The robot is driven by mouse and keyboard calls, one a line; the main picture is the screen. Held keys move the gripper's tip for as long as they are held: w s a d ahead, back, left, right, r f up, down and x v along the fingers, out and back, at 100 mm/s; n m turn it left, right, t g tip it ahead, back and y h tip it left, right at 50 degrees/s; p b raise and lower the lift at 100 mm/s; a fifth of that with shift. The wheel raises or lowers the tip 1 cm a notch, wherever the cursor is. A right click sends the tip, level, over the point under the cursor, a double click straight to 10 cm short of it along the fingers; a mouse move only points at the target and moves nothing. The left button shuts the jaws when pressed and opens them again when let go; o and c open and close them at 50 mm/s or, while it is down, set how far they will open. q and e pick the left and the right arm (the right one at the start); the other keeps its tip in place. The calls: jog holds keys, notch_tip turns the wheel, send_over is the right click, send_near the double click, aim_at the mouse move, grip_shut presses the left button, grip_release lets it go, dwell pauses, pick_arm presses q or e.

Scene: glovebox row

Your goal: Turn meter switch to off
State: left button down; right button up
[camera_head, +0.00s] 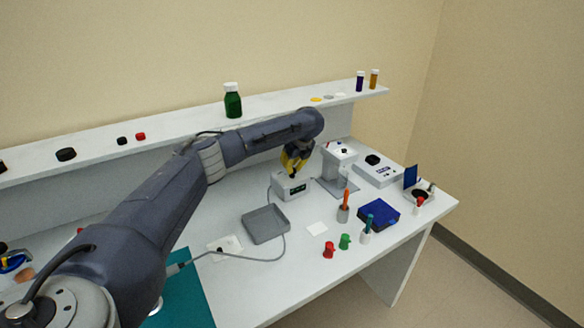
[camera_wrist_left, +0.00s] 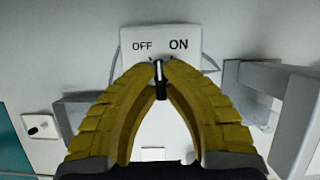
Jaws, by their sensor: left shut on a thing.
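The meter switch box (camera_head: 291,188) is a small white box on the bench, in the middle of the head view. In the left wrist view its face (camera_wrist_left: 188,34) reads OFF on the left and ON on the right. A black knob (camera_wrist_left: 162,90) with a white pointer line stands below and between the two words. The line runs nearly straight up the picture. My left gripper (camera_head: 291,170) is over the box, and its yellow fingers (camera_wrist_left: 159,66) are shut on the knob, one on each side. My right gripper is in neither view.
A blue box (camera_head: 378,214) and red and green pieces are further right. A shelf (camera_head: 190,121) runs behind.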

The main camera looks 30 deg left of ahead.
pick_arm(q)
jog(key=shift+n+g, duration=1)
jog(key=shift+n, duration=1.5)
jog(key=c, duration=1.5)
grip_release()
jog(key=shift+v, duration=5.95)
jog(key=shift+d, duration=0.15)
jog(key=shift+d+f, duration=0.1)
